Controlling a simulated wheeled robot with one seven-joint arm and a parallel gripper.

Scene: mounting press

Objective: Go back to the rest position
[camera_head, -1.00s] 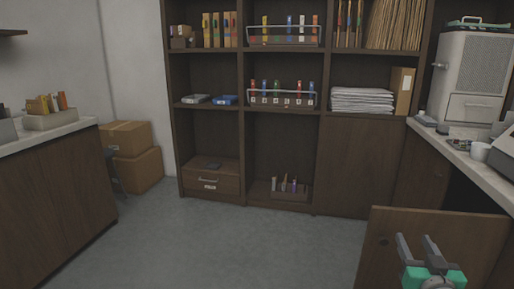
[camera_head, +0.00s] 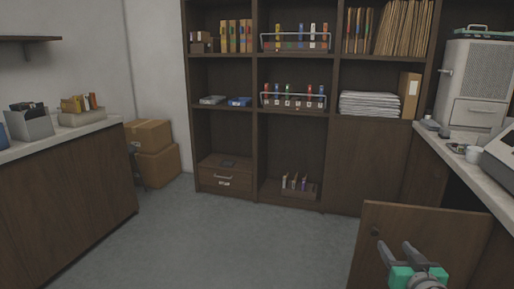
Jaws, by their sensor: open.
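My gripper (camera_head: 414,251) is at the lower right of the head view. Its two grey fingers stand apart above a green and grey body, with nothing between them. It shows in front of an open brown cabinet door (camera_head: 425,225) and below the level of the right counter. The gripper does not appear to touch anything, though its distance from the door is hard to tell.
A dark shelf unit (camera_head: 333,112) with racks, papers and a drawer stands at the back. The left counter (camera_head: 70,143) holds boxes; the right counter (camera_head: 462,166) holds a grey machine (camera_head: 478,82). Cardboard boxes (camera_head: 158,166) sit in the corner. The middle floor (camera_head: 230,240) is clear.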

